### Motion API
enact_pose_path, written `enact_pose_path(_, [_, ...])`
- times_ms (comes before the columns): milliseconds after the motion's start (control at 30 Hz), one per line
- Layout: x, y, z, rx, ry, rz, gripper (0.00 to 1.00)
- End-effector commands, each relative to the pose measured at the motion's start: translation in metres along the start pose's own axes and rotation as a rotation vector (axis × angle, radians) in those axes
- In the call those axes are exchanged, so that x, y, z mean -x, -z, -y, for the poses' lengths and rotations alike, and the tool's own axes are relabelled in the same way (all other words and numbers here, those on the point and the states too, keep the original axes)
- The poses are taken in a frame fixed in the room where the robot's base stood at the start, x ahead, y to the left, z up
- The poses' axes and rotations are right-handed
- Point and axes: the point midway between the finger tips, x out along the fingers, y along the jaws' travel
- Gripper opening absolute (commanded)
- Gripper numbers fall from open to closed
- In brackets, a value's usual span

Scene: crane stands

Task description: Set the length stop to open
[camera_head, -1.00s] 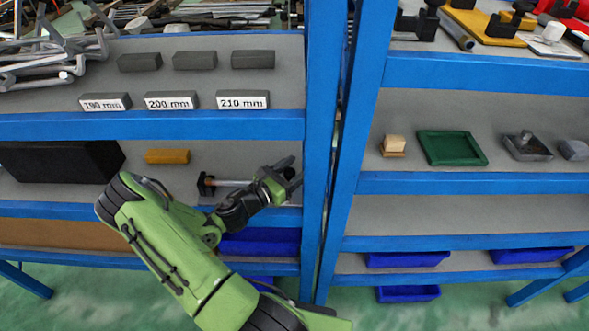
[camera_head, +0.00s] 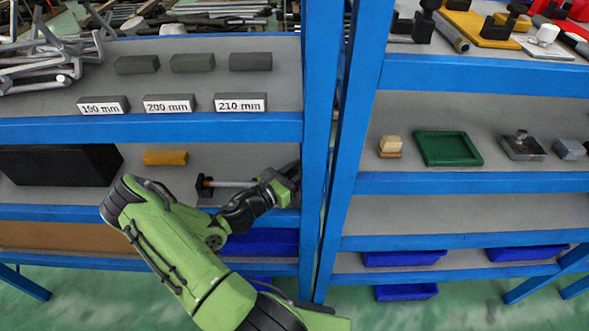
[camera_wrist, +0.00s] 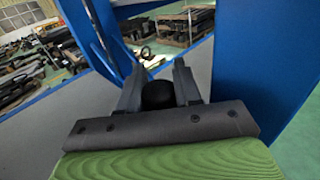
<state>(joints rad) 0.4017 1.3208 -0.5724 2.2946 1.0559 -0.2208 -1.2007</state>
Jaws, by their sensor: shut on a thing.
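The length stop (camera_head: 232,184) lies on the middle shelf in the head view, with a thin light rod and a black block (camera_head: 205,186) at its left end. Its right end is hidden behind my gripper (camera_head: 292,173), which is at that end beside the blue upright. In the wrist view a round black knob (camera_wrist: 157,96) sits between the two fingers of my gripper (camera_wrist: 158,74), and they are shut on it. I cannot tell from the views whether the stop is at its open setting.
A blue upright (camera_head: 318,130) stands close to the right of my gripper. A yellow block (camera_head: 165,158) and a large black block (camera_head: 60,165) are to the left on the same shelf. Labelled length blocks (camera_head: 240,103) sit on the shelf above.

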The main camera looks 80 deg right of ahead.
Motion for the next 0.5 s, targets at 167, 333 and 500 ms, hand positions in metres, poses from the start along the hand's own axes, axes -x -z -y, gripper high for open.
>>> enact_pose_path(167, [-0.0014,-0.0028,0.0023,0.000,0.008,0.009,0.47])
enact_pose_path(333, [-0.0011,-0.0018,0.0025,0.001,0.009,0.006,0.58])
enact_pose_path(500, [-0.0009,-0.0008,0.0029,0.001,0.010,0.003,0.58])
